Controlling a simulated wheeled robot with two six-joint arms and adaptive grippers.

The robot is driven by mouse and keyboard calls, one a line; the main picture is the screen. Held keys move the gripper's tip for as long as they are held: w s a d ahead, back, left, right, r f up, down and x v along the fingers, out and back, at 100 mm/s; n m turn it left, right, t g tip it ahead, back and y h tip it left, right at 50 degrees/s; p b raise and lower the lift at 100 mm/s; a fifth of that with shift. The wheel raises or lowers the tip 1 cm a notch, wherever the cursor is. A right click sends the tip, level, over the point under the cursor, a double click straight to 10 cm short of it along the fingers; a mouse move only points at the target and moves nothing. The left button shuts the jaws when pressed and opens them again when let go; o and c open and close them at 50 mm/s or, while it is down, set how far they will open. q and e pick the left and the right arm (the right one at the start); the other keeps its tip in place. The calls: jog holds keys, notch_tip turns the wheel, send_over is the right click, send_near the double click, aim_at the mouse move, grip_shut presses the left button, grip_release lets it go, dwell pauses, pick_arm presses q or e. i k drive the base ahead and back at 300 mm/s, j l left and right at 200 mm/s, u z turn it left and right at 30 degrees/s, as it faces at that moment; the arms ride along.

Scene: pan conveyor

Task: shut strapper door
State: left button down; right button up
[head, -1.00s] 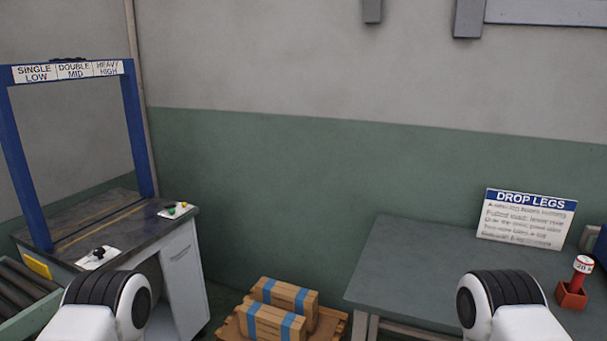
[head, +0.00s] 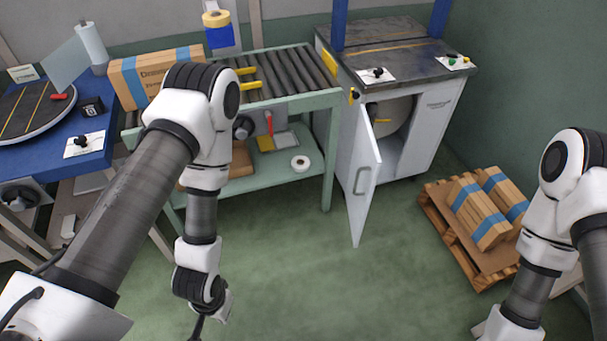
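The strapper (head: 405,52) is a dark-topped machine with a white cabinet and a blue arch, at upper right of centre. Its white door (head: 361,185) stands wide open, swung out toward me on its left side, with a grey handle on its face. Inside the opening a round reel (head: 393,117) and a yellow part show. My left gripper (head: 200,328) hangs at the bottom edge, left of the door and well apart from it; its fingers are mostly cut off. My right arm is at the right edge; its gripper is outside the picture.
A green-framed roller conveyor (head: 328,103) with a box (head: 130,80) stands left of the strapper. A blue turntable bench (head: 95,160) is at far left. A pallet (head: 440,212) with strapped boxes lies right of the strapper. The floor before the door is clear.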

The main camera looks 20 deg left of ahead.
aim_at(353, 183)
jog(key=i+j+z, duration=0.15)
jog(key=i+z, duration=0.15)
jog(key=i, duration=0.15)
jog(key=i+j+z, duration=0.3)
jog(key=i+l, duration=0.05)
jog(key=i, duration=0.05)
